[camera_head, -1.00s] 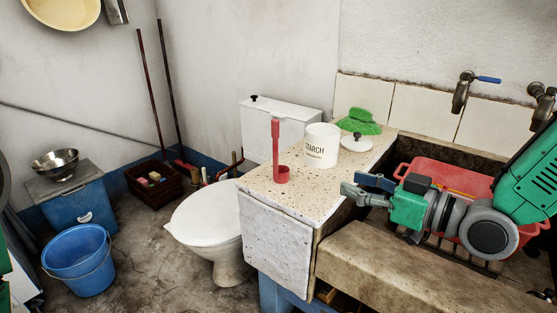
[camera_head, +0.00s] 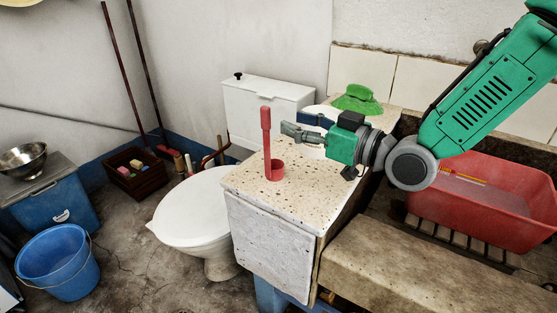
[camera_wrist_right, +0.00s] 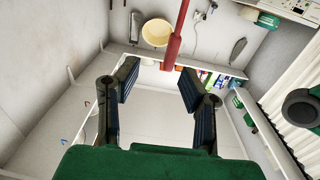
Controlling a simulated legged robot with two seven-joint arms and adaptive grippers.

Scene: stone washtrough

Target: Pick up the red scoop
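The red scoop (camera_head: 266,132) stands on the speckled counter (camera_head: 248,185), its long handle upright and its small cup (camera_head: 277,169) at the bottom. My right gripper (camera_head: 287,130) is just right of the handle, at about the height of its upper half, pointing left. In the right wrist view the gripper (camera_wrist_right: 158,78) is open, its two fingers spread with nothing between them. The red handle (camera_wrist_right: 176,42) shows beyond the fingertips, roughly in line with the gap. I cannot tell any contact. My left gripper is not in view.
A green brush (camera_head: 357,98) lies at the counter's back. A red basin (camera_head: 490,205) sits in the stone trough on the right. A toilet (camera_head: 195,205) stands left of the counter.

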